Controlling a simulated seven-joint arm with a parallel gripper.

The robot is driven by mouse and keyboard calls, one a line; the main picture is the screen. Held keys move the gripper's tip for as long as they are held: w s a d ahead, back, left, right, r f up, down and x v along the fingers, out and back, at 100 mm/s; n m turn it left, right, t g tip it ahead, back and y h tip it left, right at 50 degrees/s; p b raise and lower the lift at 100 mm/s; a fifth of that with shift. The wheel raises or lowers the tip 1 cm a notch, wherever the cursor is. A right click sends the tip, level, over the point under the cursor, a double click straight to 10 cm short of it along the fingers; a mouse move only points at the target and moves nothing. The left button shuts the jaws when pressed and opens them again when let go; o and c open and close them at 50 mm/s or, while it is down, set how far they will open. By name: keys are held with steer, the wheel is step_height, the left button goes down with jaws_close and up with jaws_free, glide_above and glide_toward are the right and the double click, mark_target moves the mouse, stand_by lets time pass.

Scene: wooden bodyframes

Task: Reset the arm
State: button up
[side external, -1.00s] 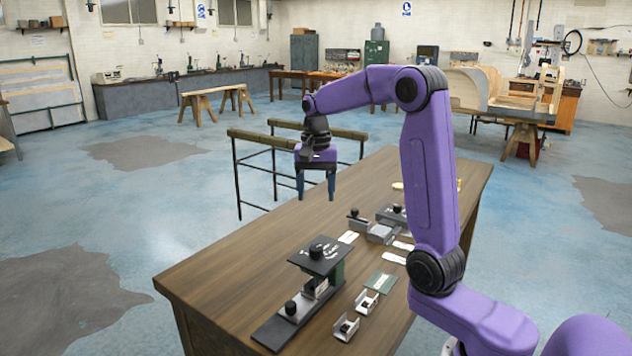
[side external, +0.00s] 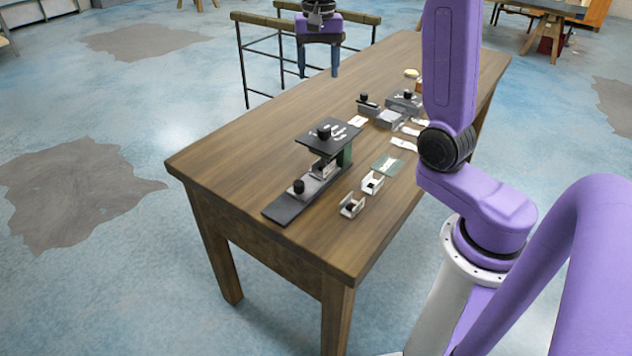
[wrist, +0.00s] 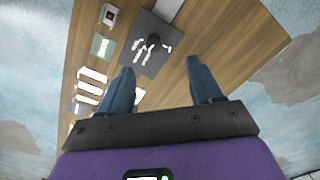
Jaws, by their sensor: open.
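My gripper (side external: 319,62) is purple with two blue fingers. In the side external view it hangs over the far left part of the wooden table (side external: 250,140), with its fingers pointing down. In the wrist view my gripper (wrist: 163,85) shows both fingers spread apart with nothing between them. The fingers are apart from the table and touch nothing that I can see. My purple arm rises at the right; its upper part is cut off by the top of the side external view.
A fixture with a raised dark plate (side external: 328,136) and black knobs stands on the table. Nearby lie small white brackets (side external: 352,205), a green card (side external: 388,166), white strips (side external: 404,144) and grey blocks (side external: 390,118). The table's left side is bare. Trestles (side external: 265,22) stand behind.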

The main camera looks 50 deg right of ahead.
steer(key=s+a+f+n, duration=0.4)
steer(key=s+a+n, duration=0.6)
steer(key=a, duration=0.3)
steer(key=s+a+f+n, duration=0.1)
steer(key=s+f+n, duration=0.1)
steer(key=s+n, duration=0.4)
steer(key=s+a+f+n, duration=0.1)
steer(key=s+n, duration=0.5)
steer(key=s, duration=0.6)
steer(key=shift+s+a+f, duration=0.2)
steer(key=shift+a+f, duration=0.1)
steer(key=shift+f, duration=0.6)
